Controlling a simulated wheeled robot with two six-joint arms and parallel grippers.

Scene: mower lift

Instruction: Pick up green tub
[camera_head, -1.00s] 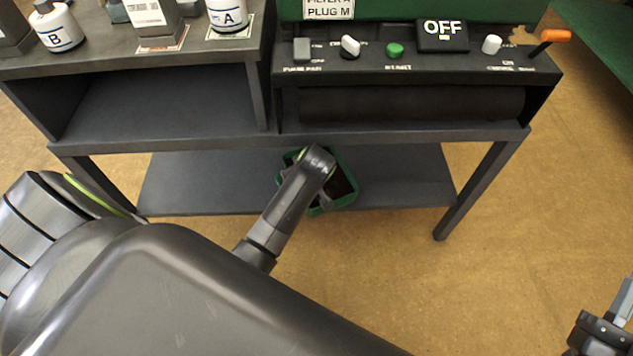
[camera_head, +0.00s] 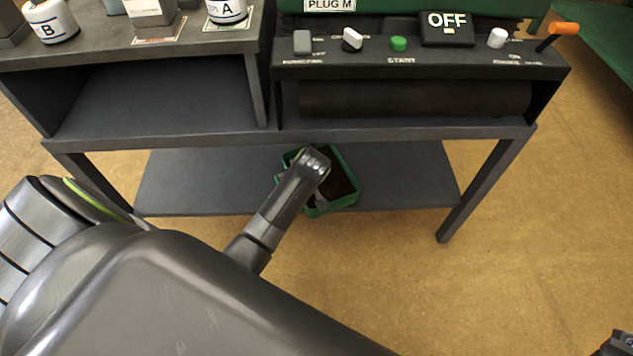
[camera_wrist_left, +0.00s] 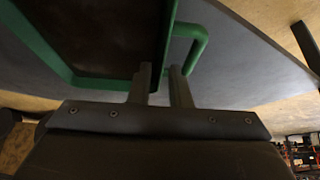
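The green tub (camera_head: 345,199), with a dark inside, sits on the low shelf under the workbench in the head view. My left arm reaches down over it and hides its left part. In the left wrist view the tub's green rim (camera_wrist_left: 166,32) and a green side handle (camera_wrist_left: 201,38) are close. My left gripper (camera_wrist_left: 162,70) has its two fingers a little apart, with the rim running down to the gap between them. Contact with the rim cannot be made out. Only a dark bit of my right gripper (camera_head: 617,344) shows at the bottom right corner; its fingers are out of frame.
The grey lower shelf (camera_head: 410,180) is bare around the tub. The bench (camera_head: 400,135) overhangs it, with a leg (camera_head: 470,195) on the right. Bottles and a control panel (camera_head: 370,60) are on top. The floor at right is clear.

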